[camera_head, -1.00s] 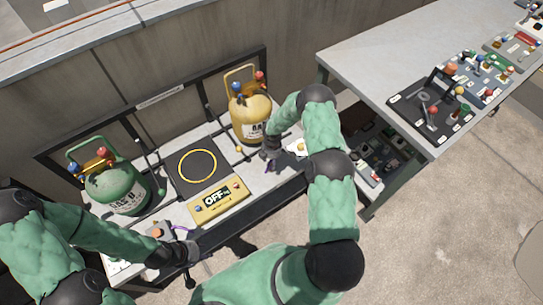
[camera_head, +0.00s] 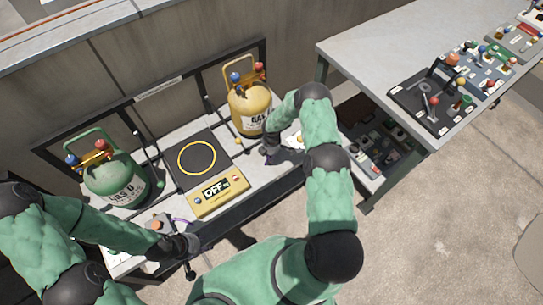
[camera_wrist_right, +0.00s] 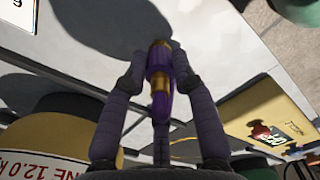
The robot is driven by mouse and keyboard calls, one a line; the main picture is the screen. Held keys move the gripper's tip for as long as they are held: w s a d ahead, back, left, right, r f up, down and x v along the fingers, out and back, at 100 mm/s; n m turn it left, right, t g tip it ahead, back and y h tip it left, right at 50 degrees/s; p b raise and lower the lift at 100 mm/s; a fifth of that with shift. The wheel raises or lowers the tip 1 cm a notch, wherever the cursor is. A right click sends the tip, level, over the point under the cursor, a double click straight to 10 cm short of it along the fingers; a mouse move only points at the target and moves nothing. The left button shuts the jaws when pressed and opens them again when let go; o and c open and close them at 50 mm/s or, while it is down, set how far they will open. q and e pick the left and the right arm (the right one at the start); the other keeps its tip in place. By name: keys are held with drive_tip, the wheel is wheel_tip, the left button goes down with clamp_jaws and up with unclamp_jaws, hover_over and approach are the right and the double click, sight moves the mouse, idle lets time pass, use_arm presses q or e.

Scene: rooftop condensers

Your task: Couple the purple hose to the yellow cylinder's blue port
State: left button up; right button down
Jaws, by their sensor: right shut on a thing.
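The yellow cylinder (camera_head: 249,117) stands upright at the back of the bench, with a blue port (camera_head: 236,77) and a red port (camera_head: 259,66) on top. My right gripper (camera_head: 270,154) is low in front of it, well below the blue port. In the right wrist view my right gripper (camera_wrist_right: 160,72) is shut on the purple hose's brass-banded end (camera_wrist_right: 159,57), with the yellow cylinder (camera_wrist_right: 45,131) at lower left.
A green cylinder (camera_head: 115,182) with blue and red ports stands at the left. Between the cylinders is a dark scale plate (camera_head: 183,174) with a yellow OFF display box (camera_head: 218,194). A grey table (camera_head: 385,45) with tools stands at the right. A black rail runs behind the bench.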

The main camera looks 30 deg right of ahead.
drive_tip(key=c, duration=1.8)
unclamp_jaws()
clamp_jaws()
drive_tip(key=shift+r, duration=0.25)
drive_tip(key=shift+r+p, duration=1.2)
drive_tip(key=shift+r, duration=1)
drive_tip(key=shift+o, duration=0.6)
unclamp_jaws()
clamp_jaws()
